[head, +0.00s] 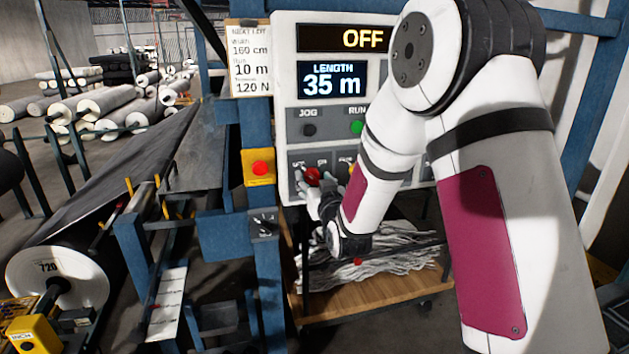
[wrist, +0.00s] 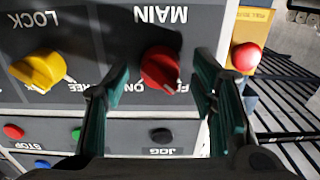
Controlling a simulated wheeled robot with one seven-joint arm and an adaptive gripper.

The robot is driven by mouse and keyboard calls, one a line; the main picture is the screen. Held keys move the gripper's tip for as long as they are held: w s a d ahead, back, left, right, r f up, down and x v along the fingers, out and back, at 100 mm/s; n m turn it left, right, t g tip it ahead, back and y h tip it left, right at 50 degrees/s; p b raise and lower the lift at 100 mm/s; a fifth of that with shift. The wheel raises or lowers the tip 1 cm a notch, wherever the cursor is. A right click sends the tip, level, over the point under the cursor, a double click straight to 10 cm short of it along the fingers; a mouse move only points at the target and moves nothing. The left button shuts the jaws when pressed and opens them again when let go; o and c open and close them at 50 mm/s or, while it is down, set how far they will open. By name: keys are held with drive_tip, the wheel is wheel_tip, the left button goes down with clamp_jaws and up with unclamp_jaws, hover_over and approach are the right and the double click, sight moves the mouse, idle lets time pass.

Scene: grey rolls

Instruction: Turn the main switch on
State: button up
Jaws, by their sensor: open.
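The main switch is a red rotary knob (wrist: 160,68) under the label MAIN, which appears upside down in the wrist view. My gripper (wrist: 160,82) is open, with one finger on each side of the knob and visible gaps between. In the head view the red knob (head: 312,175) shows at the lower left of the control panel (head: 286,90), with my gripper (head: 318,195) just in front of and below it. The top display (head: 347,39) reads OFF.
A yellow LOCK knob (wrist: 38,70) sits beside the main switch. JOG (wrist: 161,135) and other buttons are on the neighbouring strip. A red button on a yellow box (head: 260,168) stands left of the panel. A wooden cart (head: 375,292) with pale scraps is below.

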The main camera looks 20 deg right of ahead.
drive_tip(key=shift+w, duration=0.25)
drive_tip(key=c, duration=1.2)
drive_tip(key=shift+o, duration=0.2)
